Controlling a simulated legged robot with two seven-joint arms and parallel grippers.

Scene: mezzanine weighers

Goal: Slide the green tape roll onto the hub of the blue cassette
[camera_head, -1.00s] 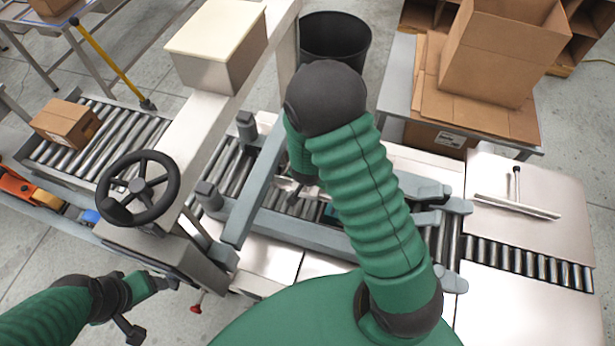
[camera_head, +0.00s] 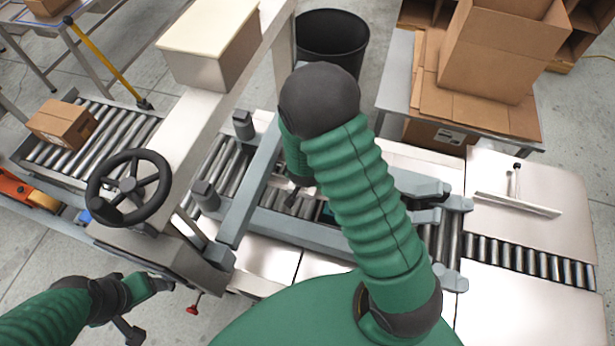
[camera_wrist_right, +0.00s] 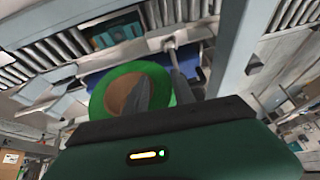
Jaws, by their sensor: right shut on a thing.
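The green tape roll (camera_wrist_right: 168,88) shows in the right wrist view as a thick green ring with a brown core. My right gripper (camera_wrist_right: 158,72) is shut on its wall, with one dark finger in front of the core opening and the other at the ring's right side. The blue cassette (camera_wrist_right: 191,60) lies behind the roll, partly hidden by it and the fingers. A pale rod-like part shows near the fingertips; I cannot tell if it is the hub. In the head view my right arm hides the roll. My left gripper (camera_head: 163,285) is at lower left, away from both.
Grey rails (camera_head: 245,190) frame the roller conveyor around my right arm. A black handwheel (camera_head: 129,188) stands at left. A pale box (camera_head: 205,45) sits on the upright frame. A cardboard box (camera_head: 62,124) lies on the left rollers.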

